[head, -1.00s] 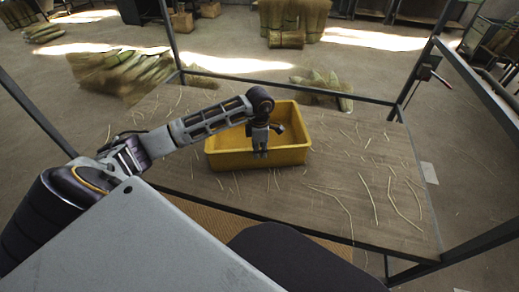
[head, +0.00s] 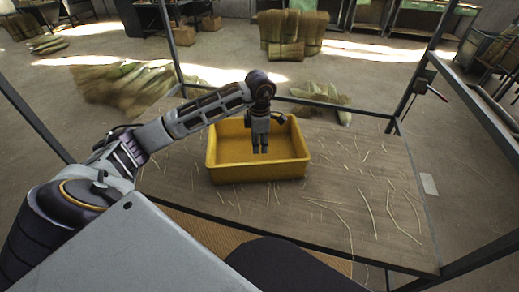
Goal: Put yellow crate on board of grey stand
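The yellow crate (head: 258,173) sits on a brown board (head: 380,190) strewn with straw, framed by dark grey posts and bars. I cannot tell whether this frame is the grey stand that the task names. My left gripper (head: 260,150) points down over the crate, and its fingertips show against the crate's inside, above the near rim. Its two fingers look close together, but I cannot tell whether they are shut. No contact with the crate is clear. The crate looks upright and empty, though my gripper hides part of its inside. My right gripper is not in view.
Dark grey posts (head: 417,78) rise at the board's far corners, and a long rail (head: 470,105) slants along the right. Straw bundles (head: 291,33) stand on the floor behind. The board is open to the crate's right, apart from loose straws.

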